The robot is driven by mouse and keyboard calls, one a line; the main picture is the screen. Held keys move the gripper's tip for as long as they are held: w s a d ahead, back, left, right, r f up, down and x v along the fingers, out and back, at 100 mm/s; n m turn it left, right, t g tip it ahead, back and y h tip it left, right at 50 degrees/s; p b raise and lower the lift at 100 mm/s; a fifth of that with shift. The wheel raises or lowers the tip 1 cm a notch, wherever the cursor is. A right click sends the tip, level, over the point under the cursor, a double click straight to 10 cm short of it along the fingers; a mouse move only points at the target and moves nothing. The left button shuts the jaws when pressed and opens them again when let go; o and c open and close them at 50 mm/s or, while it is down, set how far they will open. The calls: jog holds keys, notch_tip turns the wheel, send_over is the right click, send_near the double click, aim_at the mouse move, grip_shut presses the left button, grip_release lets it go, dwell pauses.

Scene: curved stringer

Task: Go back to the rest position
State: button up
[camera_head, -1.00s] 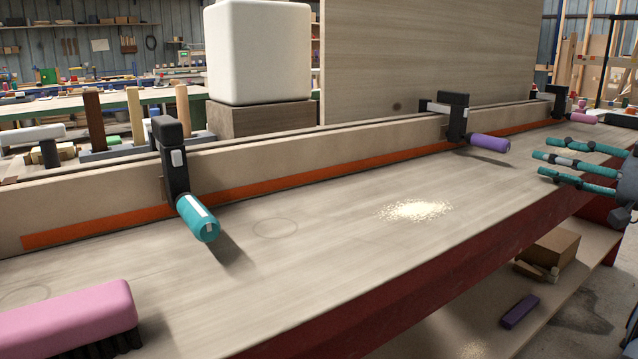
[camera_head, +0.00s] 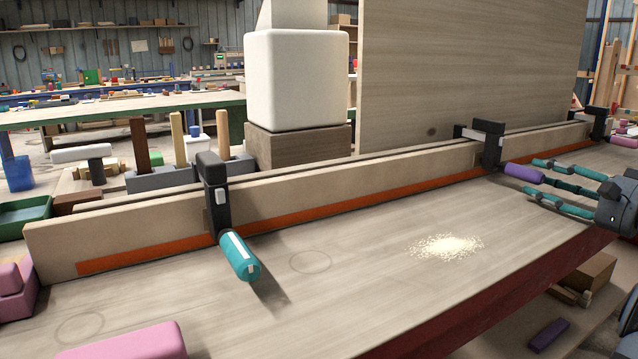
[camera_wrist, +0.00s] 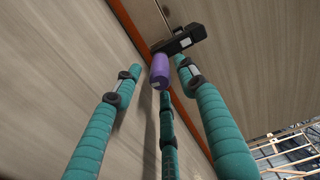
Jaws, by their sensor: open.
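My gripper (camera_head: 565,188) is at the right of the head view, above the bench top, with its teal fingers spread and pointing left. It is open and holds nothing. A clamp with a purple handle (camera_head: 523,173) is just beyond the fingertips in the head view. In the wrist view my gripper's fingers (camera_wrist: 155,85) spread around the line to that purple handle (camera_wrist: 160,70), which shows between the fingertips. I cannot tell whether any finger touches it.
A clamp with a teal handle (camera_head: 239,256) and a far clamp (camera_head: 598,122) also grip the long wooden board (camera_head: 130,238). A pile of sawdust (camera_head: 446,246) lies on the bench (camera_head: 340,300). A pink brush (camera_head: 130,343) is at the near edge. A white block (camera_head: 297,80) stands behind.

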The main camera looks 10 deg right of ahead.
jog(key=m+p, duration=0.1)
jog(key=m, duration=0.1)
jog(key=m+p, duration=0.4)
jog(key=shift+r, duration=0.4)
jog(key=m+p, duration=0.3)
jog(key=shift+f, duration=0.2)
jog(key=shift+f+m, duration=0.2)
jog(key=shift+m, duration=0.2)
